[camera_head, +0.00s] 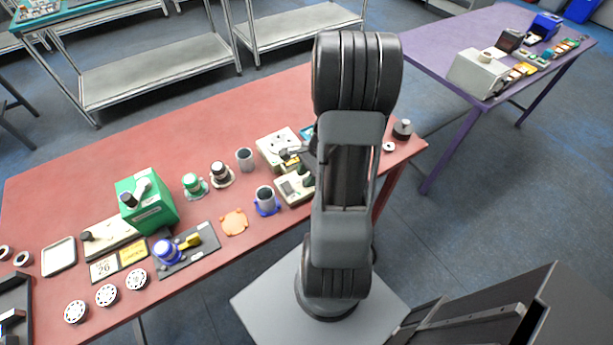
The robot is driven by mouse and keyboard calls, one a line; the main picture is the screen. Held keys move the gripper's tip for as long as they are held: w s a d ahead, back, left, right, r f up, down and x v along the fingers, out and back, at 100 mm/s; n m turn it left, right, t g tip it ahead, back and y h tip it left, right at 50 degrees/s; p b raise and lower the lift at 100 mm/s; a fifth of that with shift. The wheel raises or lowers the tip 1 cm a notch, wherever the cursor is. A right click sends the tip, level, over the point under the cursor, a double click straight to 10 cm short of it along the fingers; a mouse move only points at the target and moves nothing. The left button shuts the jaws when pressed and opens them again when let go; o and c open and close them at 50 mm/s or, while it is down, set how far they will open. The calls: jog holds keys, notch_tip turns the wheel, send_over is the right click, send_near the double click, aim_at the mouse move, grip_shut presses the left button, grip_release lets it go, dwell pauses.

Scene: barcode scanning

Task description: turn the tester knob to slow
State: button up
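Several devices on the red table (75,190) could be the tester, and I cannot read which has a slow mark. A cream box (272,143) and a smaller cream device (285,190) with a small panel and dark green knob-like part (303,170) stand just left of my arm. A green box (152,212) with a grey and black part on top stands further left. My gripper (291,153) seems to show only as dark parts beside my arm, over the cream box. My arm hides the rest, and its opening and any contact cannot be made out.
Grey cups (264,196), knobs on bases (220,174), an orange pad (233,222) and a dark plate with a blue-white part (167,252) crowd the table's middle. White discs (107,295) lie at the front left. A purple table (440,45) stands at the back right.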

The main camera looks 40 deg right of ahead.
jog(key=shift+a+f, duration=0.1)
jog(key=shift+f, duration=0.15)
grip_shut()
dwell(0.3)
